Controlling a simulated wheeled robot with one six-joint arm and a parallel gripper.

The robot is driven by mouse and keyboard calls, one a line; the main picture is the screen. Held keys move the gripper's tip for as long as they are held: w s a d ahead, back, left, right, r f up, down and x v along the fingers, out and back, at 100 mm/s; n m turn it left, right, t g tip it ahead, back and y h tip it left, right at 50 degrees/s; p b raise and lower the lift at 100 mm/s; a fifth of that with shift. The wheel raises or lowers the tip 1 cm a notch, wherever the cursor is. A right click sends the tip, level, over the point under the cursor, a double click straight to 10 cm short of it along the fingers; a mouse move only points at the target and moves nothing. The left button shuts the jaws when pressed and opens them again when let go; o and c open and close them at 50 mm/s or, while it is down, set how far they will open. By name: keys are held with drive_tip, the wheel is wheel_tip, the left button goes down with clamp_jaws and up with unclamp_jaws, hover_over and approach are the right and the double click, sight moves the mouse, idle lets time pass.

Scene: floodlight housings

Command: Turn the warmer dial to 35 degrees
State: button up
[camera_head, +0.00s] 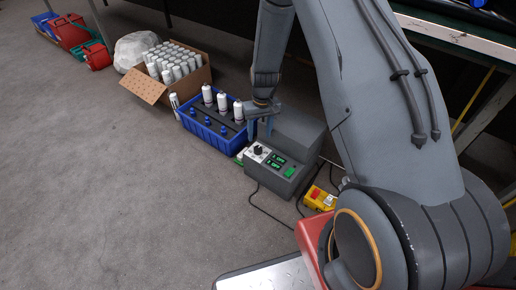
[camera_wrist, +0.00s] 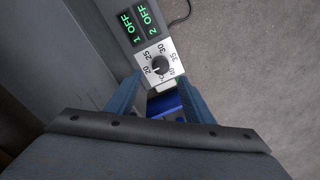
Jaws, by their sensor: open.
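The warmer (camera_head: 284,183) is a grey box on the floor with a sloped front panel. Its black dial (camera_head: 257,150) sits on a white plate at the panel's left end. In the wrist view the dial (camera_wrist: 160,67) is ringed by marks from 20 to 40; its pointer is too small to read surely. Two green displays (camera_wrist: 133,27) beside it read 1 OFF and 2 OFF. My gripper (camera_head: 261,129) is above the dial in the head view. In the wrist view its blue fingers (camera_wrist: 158,84) are open, apart and empty, with the dial just beyond their tips.
A blue crate (camera_head: 190,127) with white bottles and blue-topped items stands left of the warmer. A cardboard box (camera_head: 150,88) of white bottles is behind it. A yellow box with a red button (camera_head: 319,198) and cables lie right of the warmer. Floor in front is clear.

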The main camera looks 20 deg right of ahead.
sight(258, 148)
drive_tip(key=f+b, duration=0.1)
drive_tip(key=f, duration=0.2)
drive_tip(key=f+b, duration=0.2)
drive_tip(key=f, duration=0.2)
drive_tip(key=shift+a+f, duration=0.2)
drive_tip(key=shift+f, duration=0.05)
drive_tip(key=c, duration=1.1)
drive_tip(key=shift+o, duration=0.2)
drive_tip(key=shift+r+p, duration=0.1)
drive_tip(key=shift+p, duration=0.25)
